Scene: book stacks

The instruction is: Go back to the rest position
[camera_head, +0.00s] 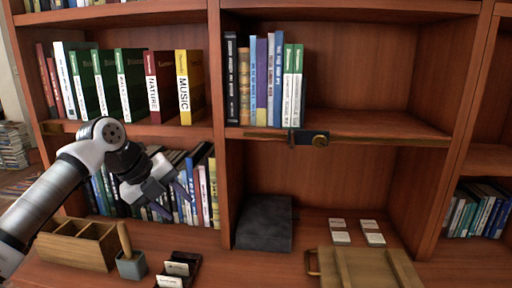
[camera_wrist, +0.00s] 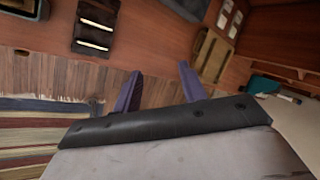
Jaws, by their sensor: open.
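My gripper (camera_head: 170,190) is at the left in the head view, raised above the desk surface in front of the lower left row of books. Its two purple fingers are apart, with nothing between them. In the wrist view the same gripper (camera_wrist: 157,88) points down past the wooden desk top, with a clear gap between the fingers. My arm comes in from the left edge of the head view.
A wooden divided box (camera_head: 75,247), a small grey pot (camera_head: 131,266) and a dark card holder (camera_head: 180,270) stand below my gripper. A dark grey block (camera_head: 265,222) and wooden tray (camera_head: 365,268) lie right. Upper shelves hold books (camera_head: 185,88); the upper middle shelf's right part is empty.

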